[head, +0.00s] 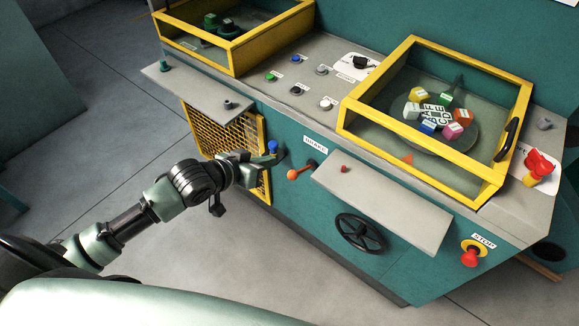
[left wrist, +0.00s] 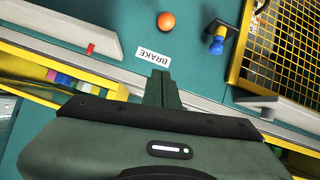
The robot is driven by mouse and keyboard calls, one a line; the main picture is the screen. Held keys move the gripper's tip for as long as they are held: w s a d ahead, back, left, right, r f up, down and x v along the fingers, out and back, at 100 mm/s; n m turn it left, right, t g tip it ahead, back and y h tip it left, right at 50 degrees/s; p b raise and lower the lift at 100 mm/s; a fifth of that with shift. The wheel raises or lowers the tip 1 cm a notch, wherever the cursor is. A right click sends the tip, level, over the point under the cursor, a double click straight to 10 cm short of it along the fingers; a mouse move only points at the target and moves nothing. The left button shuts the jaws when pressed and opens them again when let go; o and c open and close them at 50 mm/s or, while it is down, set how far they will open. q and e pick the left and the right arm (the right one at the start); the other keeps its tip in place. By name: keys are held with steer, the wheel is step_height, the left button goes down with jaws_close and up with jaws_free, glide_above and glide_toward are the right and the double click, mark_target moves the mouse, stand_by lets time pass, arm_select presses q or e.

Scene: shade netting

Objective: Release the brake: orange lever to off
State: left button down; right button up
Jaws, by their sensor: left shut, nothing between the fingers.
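The orange lever (head: 300,171) sticks out from the teal front of the machine, below the white BRAKE label (head: 315,144). Its round knob is at the lower left end of its arm. In the left wrist view the orange knob (left wrist: 166,21) shows end-on near the top, beyond the upside-down BRAKE label (left wrist: 155,54). My left gripper (head: 279,157) is shut and empty, just left of the orange lever in the head view and apart from it. Its closed fingers (left wrist: 162,88) show in the left wrist view. No off mark is readable. My right gripper is in neither view.
A blue-knobbed handle (head: 273,147) is close by my left gripper, beside a yellow mesh guard (head: 225,140). A grey shelf (head: 385,205) juts out right of the lever, above a black handwheel (head: 360,233). A red stop button (head: 470,257) is farther right.

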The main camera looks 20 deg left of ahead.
arm_select(q)
steer(key=p, duration=0.1)
glide_above(288, 175)
steer(key=w, duration=0.1)
steer(key=f, duration=0.5)
steer(key=shift+w+a, duration=0.15)
steer(key=shift+w, duration=0.05)
steer(key=shift+s+f+p, duration=0.15)
steer(key=shift+f+p, duration=0.05)
steer(key=shift+f, duration=0.45)
steer(key=shift+s+f+p, duration=0.15)
steer(key=shift+f+p, duration=0.05)
steer(key=shift+f, duration=0.4)
steer(key=shift+s+f, duration=0.35)
steer(key=shift+f, duration=0.35)
steer(key=shift+d+f, duration=0.1)
steer(key=shift+d, duration=0.1)
steer(key=shift+f, duration=0.1)
